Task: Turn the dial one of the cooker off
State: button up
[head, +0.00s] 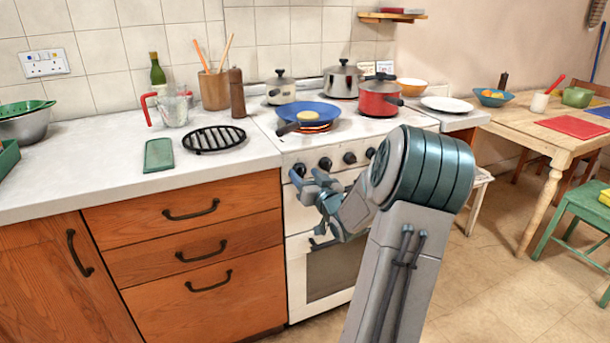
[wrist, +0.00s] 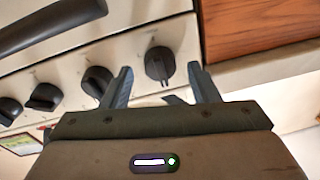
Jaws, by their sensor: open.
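The white cooker (head: 330,285) has a row of black dials along its front panel. The leftmost dial (head: 299,169) in the head view is partly behind my fingers. In the wrist view, which shows the panel upside down, this end dial (wrist: 159,64) lies between and beyond the fingertips. My gripper (head: 308,177) is open and empty in front of the panel; in the wrist view its fingers (wrist: 160,74) stand either side of the dial, with no clear contact. An orange glow (head: 313,128) shows under the blue frying pan (head: 305,113).
The oven handle (wrist: 45,25) runs close to the dials. More dials (wrist: 97,80) sit beside the end one. A wooden drawer front (head: 190,208) adjoins the cooker at left. Pots, including a red one (head: 379,100), stand on the hob. Floor at right is partly clear.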

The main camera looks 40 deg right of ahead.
jog(key=p+v, duration=0.1)
jog(key=v, duration=1.2)
